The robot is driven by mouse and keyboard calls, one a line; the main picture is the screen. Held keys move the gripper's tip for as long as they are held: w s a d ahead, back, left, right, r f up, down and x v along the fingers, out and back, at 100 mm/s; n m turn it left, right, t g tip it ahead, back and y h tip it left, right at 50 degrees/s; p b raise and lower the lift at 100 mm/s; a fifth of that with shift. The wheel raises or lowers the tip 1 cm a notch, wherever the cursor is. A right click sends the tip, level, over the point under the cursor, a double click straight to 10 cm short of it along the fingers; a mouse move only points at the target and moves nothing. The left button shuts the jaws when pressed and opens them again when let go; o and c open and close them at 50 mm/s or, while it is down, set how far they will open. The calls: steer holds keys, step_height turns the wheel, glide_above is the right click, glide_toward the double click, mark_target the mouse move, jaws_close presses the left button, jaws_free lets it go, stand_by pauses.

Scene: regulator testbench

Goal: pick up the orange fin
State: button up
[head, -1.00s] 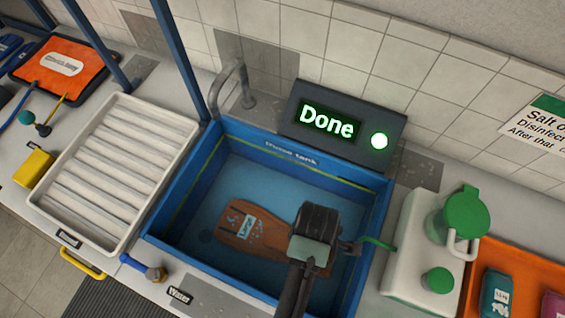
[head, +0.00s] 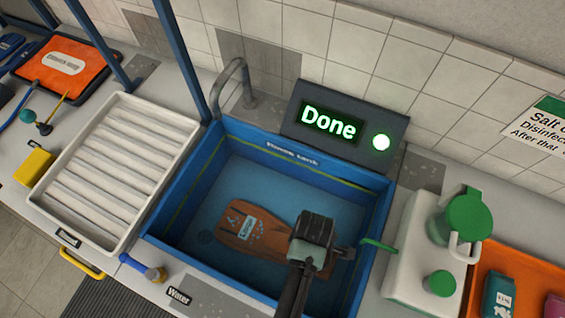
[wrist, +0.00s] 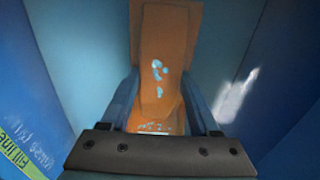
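The orange fin (head: 250,234) lies flat on the floor of the blue rinse tank (head: 172,216), with a pale label and light blue marks on it. My gripper (head: 316,262) is down in the tank over the fin's right end and hides that end in the head view. In the wrist view the fin (wrist: 160,60) runs up and away between the two blue-grey fingers of my gripper (wrist: 161,108). The fingers stand apart, one on each side of the fin, close to its edges. Whether they touch it is unclear.
A ribbed white tray (head: 110,170) is left of the tank. A white jug with green caps (head: 425,250) and an orange tray (head: 520,262) are to the right. A tap (head: 232,85) stands behind.

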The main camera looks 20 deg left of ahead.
jaws_close()
steer(key=shift+r, duration=0.15)
